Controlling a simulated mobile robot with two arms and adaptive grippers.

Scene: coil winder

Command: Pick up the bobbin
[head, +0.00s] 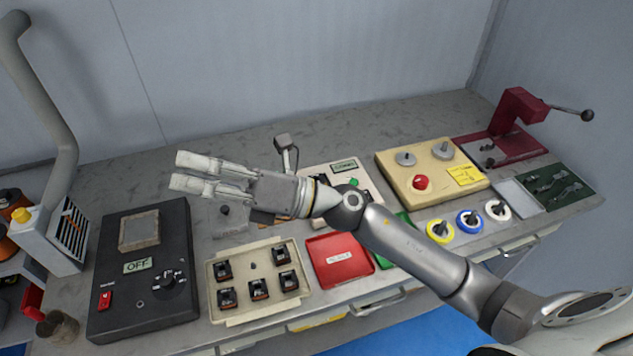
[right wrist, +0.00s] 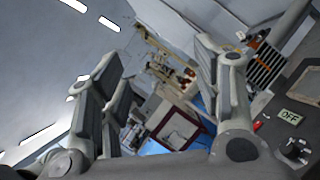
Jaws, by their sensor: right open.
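Several small dark bobbin-like pieces with reddish bases, one of them at the tray's upper left (head: 223,270), sit in a cream tray (head: 254,313) at the bench's front. My right gripper (head: 179,172) reaches in from the right, above and behind the tray, its fingers pointing left. It is open and empty, apart from the pieces. Its two fingers also show in the right wrist view (right wrist: 160,80), with nothing between them. The tray is not clearly visible there. My left gripper is not in view.
A black box marked OFF (head: 135,264) stands left of the tray, a red tray (head: 340,260) right of it. Yellow (head: 440,231), blue (head: 469,222) and white (head: 497,209) spools lie farther right. A maroon hand-crank device (head: 515,112) stands at the back right.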

